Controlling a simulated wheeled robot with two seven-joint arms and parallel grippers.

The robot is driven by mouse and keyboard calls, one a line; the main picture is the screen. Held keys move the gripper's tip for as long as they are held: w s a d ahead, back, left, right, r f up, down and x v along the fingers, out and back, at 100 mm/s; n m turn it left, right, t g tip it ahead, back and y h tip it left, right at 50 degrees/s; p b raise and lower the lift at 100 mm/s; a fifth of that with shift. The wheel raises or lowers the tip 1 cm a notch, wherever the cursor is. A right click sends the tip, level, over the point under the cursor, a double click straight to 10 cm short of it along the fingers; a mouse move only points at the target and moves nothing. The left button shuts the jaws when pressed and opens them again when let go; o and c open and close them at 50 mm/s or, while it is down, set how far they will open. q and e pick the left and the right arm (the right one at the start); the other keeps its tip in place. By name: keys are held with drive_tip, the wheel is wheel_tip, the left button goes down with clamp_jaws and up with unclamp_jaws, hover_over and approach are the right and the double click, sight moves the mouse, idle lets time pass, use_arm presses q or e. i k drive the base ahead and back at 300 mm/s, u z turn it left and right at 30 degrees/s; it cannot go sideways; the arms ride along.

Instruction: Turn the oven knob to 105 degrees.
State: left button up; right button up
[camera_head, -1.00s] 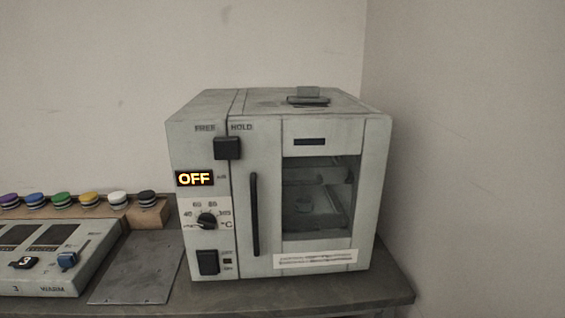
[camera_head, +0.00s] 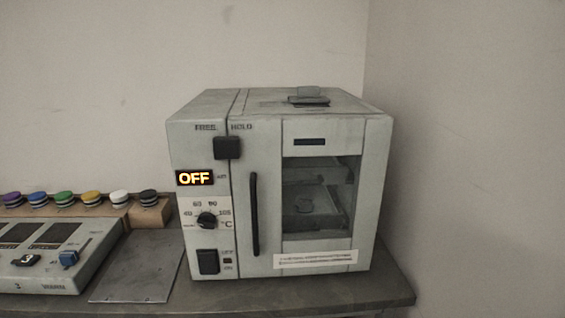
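The oven (camera_head: 300,185) is a grey box on the bench, with its windowed door shut. Its round black knob (camera_head: 207,220) is on the left front panel, below the display (camera_head: 195,178), which reads OFF. Marks around the knob read 40, 60, 80 and 105, with 105 at the upper right. The knob's exact pointing is too small to tell. A black switch (camera_head: 208,262) is below the knob, and a black slider (camera_head: 227,148) is above the display near FREE and HOLD. Neither of my grippers is in view.
The bench (camera_head: 350,296) runs under the oven. At left stand a control panel (camera_head: 45,262) and a flat grey plate (camera_head: 137,266). Behind them, several coloured caps sit on a wooden rack (camera_head: 150,214). A black door handle (camera_head: 254,214) is right of the knob. A wall is behind.

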sight(206, 220)
drive_tip(key=u, duration=0.85)
drive_tip(key=k, duration=0.6)
drive_tip(key=z, duration=0.75)
drive_tip(key=i, duration=0.5)
drive_tip(key=k, duration=0.55)
drive_tip(key=u, duration=2.05)
drive_tip(key=i, duration=1.55)
drive_tip(key=z, duration=1.55)
